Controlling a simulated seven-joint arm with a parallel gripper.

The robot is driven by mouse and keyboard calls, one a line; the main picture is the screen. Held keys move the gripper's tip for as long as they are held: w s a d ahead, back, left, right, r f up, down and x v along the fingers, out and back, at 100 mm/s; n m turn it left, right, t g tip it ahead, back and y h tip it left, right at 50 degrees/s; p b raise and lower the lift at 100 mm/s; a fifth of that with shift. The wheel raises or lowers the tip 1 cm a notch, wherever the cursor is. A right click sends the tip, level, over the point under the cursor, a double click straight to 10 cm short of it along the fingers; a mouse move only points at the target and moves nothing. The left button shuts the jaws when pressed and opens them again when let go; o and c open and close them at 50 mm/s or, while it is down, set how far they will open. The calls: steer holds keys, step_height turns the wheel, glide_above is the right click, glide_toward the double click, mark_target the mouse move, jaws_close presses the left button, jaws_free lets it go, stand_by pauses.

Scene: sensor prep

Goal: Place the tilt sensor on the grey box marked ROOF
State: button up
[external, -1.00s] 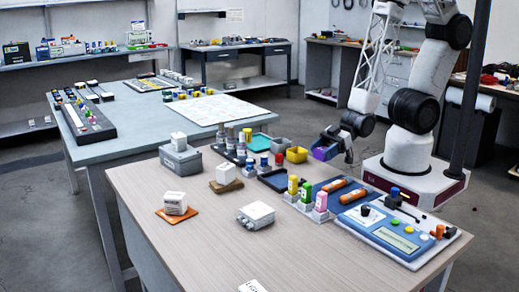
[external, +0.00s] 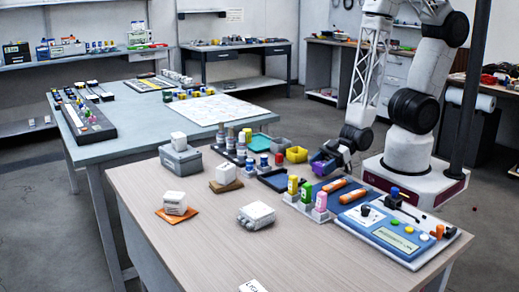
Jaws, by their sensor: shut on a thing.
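My gripper (external: 326,163) is low at the far right part of the wooden table, by a purple item (external: 319,169). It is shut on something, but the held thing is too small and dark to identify. A grey box (external: 181,162) stands at the table's far left with a white cube (external: 178,138) on top. A lighter grey-white box (external: 257,217) sits mid-table. I cannot read a ROOF mark on either. White blocks also sit on a wooden block (external: 226,186) and on an orange mat (external: 177,216). I cannot tell which thing is the tilt sensor.
A yellow bin (external: 297,155) and a grey bin (external: 279,146) are left of my gripper. Several coloured bottles, a blue mat (external: 358,198) with orange cylinders and a blue control panel (external: 386,233) fill the right side. A white card (external: 253,287) lies in front. The table's front left is clear.

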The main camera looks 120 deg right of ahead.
steer(key=shift+f, duration=0.4)
steer(key=shift+f, duration=0.2)
steer(key=o, duration=1)
steer(key=shift+d+v, duration=0.15)
steer(key=shift+v, duration=1.8)
steer(key=shift+d+v, duration=0.1)
steer(key=shift+v, duration=1.85)
steer(key=shift+r, duration=0.15)
steer(key=shift+w, duration=0.1)
